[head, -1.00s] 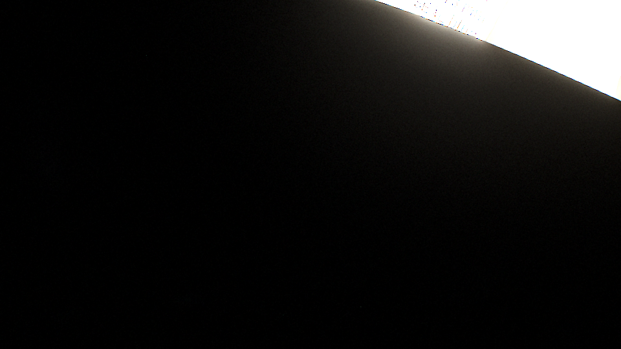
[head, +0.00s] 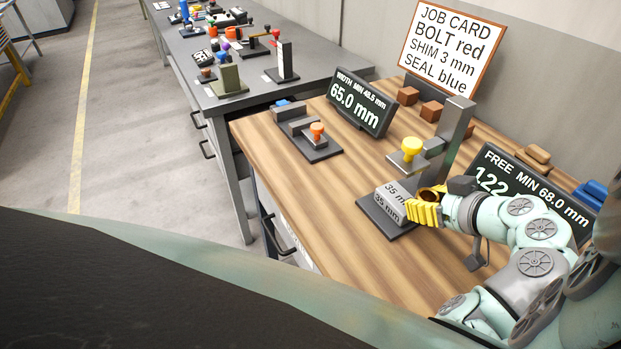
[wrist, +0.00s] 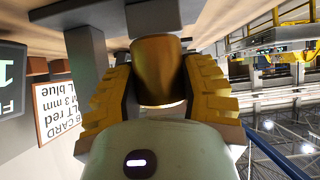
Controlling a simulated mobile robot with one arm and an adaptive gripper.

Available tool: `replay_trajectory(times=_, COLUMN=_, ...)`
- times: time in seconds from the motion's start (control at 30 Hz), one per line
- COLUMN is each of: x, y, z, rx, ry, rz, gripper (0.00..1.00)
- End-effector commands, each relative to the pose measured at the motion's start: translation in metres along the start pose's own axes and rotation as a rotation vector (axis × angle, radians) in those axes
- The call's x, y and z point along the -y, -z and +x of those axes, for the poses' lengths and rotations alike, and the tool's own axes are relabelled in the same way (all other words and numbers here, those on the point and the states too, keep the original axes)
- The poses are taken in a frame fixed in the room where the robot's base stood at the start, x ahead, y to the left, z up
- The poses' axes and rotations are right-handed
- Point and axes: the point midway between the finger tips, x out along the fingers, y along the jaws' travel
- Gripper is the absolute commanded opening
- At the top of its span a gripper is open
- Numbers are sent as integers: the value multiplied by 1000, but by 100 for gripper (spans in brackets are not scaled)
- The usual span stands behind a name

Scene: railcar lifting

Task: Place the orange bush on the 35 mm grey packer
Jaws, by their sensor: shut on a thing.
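The bush (head: 433,191), a short orange-brown ring, is between the yellow fingers of my gripper (head: 424,207). In the wrist view the bush (wrist: 158,70) fills the gap between both fingers (wrist: 160,88), which are shut on it. The grey packer (head: 388,206) is a light grey block marked 35 mm on its top and front, sitting on the dark base of an upright stand. The bush is at the packer's right side, near its top. I cannot tell whether they touch. My fingers hide part of the packer's right end.
The stand's grey column (head: 456,125) and yellow knob (head: 411,149) rise close behind the bush. A FREE display (head: 530,192) stands to the right, a 65.0 mm display (head: 362,103) behind left. The wooden bench (head: 300,190) is clear at front left.

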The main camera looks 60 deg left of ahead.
Motion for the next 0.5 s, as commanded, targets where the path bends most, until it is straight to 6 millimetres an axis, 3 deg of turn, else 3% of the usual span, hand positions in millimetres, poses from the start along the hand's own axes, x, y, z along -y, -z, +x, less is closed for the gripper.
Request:
replay_trajectory(times=0.03, x=2, y=9, z=5, rx=-1, ry=6, rz=-8, gripper=0)
replay_trajectory(times=0.27, x=1, y=16, z=18, rx=-2, ry=4, rz=-6, gripper=0)
replay_trajectory(times=0.5, x=3, y=37, z=46, rx=-2, ry=9, rz=-6, gripper=0)
